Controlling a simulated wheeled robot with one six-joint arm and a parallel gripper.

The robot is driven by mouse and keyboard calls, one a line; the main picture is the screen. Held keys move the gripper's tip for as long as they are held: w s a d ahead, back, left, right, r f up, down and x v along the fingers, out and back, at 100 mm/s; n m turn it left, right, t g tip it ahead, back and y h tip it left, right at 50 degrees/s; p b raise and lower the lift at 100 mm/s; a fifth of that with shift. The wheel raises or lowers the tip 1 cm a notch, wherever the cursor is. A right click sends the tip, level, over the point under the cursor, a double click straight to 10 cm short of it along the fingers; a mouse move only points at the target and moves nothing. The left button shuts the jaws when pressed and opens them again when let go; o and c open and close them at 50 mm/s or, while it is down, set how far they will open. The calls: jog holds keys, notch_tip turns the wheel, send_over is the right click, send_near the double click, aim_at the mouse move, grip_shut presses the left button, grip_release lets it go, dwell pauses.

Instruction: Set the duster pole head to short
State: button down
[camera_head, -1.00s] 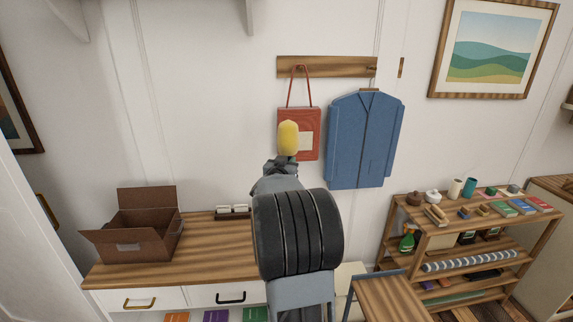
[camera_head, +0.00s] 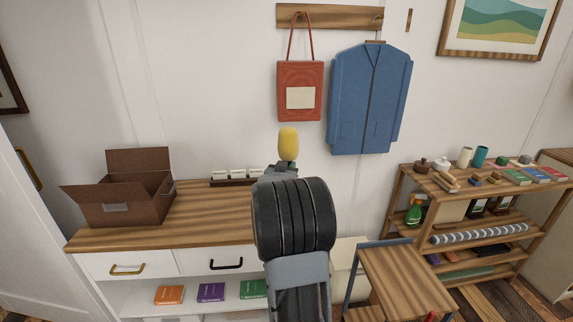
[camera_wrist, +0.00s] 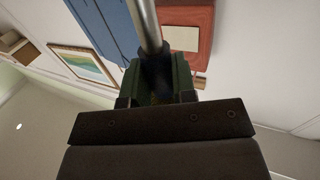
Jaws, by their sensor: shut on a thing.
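The duster pole's yellow head (camera_head: 288,142) stands up beyond my gripper (camera_head: 285,168) in the head view, below the red hanging bag. In the wrist view a grey metal pole (camera_wrist: 146,25) rises from a dark collar and a green part (camera_wrist: 180,78), between the jaws of my gripper (camera_wrist: 155,98). My gripper is shut on the duster pole. My own arm hides most of the pole in the head view. The wrist view does not show the yellow head, and I cannot tell the head's setting.
A red bag (camera_head: 300,75) and a blue jacket (camera_head: 370,100) hang from a wall rack (camera_head: 340,16). An open brown box (camera_head: 125,205) stands on the wooden counter (camera_head: 210,220) at left. A shelf unit (camera_head: 410,178) with several goods and a wooden stool (camera_head: 400,280) are at right.

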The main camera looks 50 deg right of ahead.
notch_tip(320, 180, down, 6)
jog(key=b, duration=0.3)
jog(key=shift+r, duration=0.25)
jog(key=shift+f, duration=0.3)
jog(key=shift+s+a+f, duration=0.1)
jog(key=shift+f, duration=0.05)
jog(key=c, duration=1.1)
grip_release()
jog(key=shift+o, duration=0.9)
jog(key=shift+r, duration=0.2)
jog(key=v, duration=1.3)
jog(key=shift+a, duration=0.25)
